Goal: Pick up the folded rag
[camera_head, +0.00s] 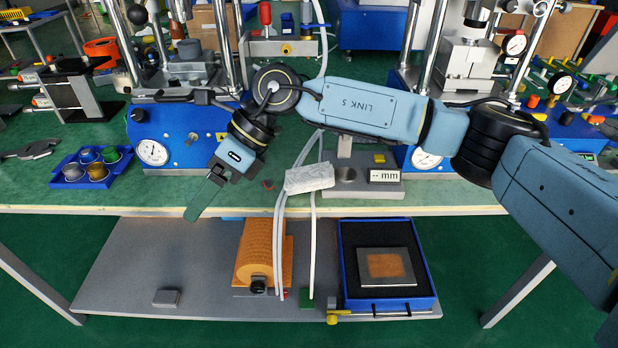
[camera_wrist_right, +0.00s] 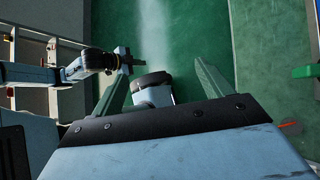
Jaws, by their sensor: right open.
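The folded rag (camera_head: 309,178) is a pale grey-white, speckled, flat bundle near the front edge of the bench, in the head view. My right gripper (camera_head: 201,203) is left of the rag and apart from it, with its green fingers pointing down and left near the bench edge. In the right wrist view my right gripper (camera_wrist_right: 163,82) is open, with nothing seen between its fingertips; the rag cannot be made out there. What looks like my left gripper (camera_wrist_right: 123,60) shows small at the left of that view; its jaws are unclear.
A blue tray of cups (camera_head: 91,168) stands at the left. A grey gauge block marked mm (camera_head: 372,184) is right of the rag. White cables (camera_head: 280,215) hang beside the rag. Presses with dials stand behind. A lower shelf (camera_head: 130,275) holds an orange roll (camera_head: 262,250) and a blue box (camera_head: 344,275).

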